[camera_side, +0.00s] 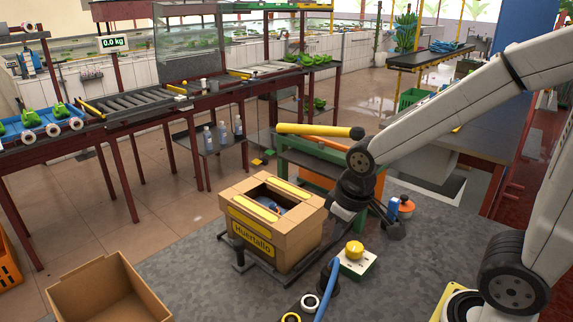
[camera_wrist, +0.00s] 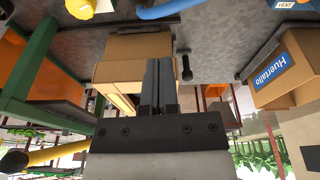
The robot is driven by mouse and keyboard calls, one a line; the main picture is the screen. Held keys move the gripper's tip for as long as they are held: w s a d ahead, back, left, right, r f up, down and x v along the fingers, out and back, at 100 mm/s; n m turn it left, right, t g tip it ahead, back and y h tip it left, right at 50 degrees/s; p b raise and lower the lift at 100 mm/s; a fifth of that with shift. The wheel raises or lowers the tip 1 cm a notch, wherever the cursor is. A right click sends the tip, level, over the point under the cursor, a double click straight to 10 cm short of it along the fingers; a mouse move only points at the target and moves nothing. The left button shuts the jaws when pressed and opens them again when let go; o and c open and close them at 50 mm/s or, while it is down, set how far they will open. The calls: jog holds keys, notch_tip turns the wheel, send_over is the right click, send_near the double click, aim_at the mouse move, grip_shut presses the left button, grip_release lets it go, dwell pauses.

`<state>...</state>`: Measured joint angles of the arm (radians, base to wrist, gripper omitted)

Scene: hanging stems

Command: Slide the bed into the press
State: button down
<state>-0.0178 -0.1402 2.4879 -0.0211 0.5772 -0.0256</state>
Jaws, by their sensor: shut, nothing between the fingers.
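A brown carton (camera_side: 275,225) with yellow strips and a yellow "Huertallo" label stands upright on a low dark frame, which looks like the bed (camera_side: 238,255). Something blue shows in its top opening. The green frame (camera_side: 320,155) with an orange panel and a yellow lever bar (camera_side: 318,130) behind it looks like the press. The carton is in front of this frame, not inside it. My gripper (camera_side: 343,212) is at the carton's right side; its tips are hard to see there. In the wrist view my shut, empty fingers (camera_wrist: 158,85) point at the carton (camera_wrist: 125,65); contact cannot be told.
A yellow button on a box (camera_side: 355,255) stands in front right, with a blue hose (camera_side: 328,290) and rings beside it. An empty open carton (camera_side: 108,292) is at front left. A roller conveyor (camera_side: 145,102) runs behind.

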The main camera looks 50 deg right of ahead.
jog(key=w+a+n+t+h, duration=0.2)
jog(key=w+a+n+h, duration=0.6)
jog(key=w+a+n, duration=1.25)
jog(key=s+d+f+n, duration=0.1)
jog(key=s+f+n, duration=0.1)
jog(key=f, duration=0.7)
jog(key=shift+s+f, duration=0.3)
jog(key=shift+s, duration=0.35)
jog(key=shift+d+f, duration=0.15)
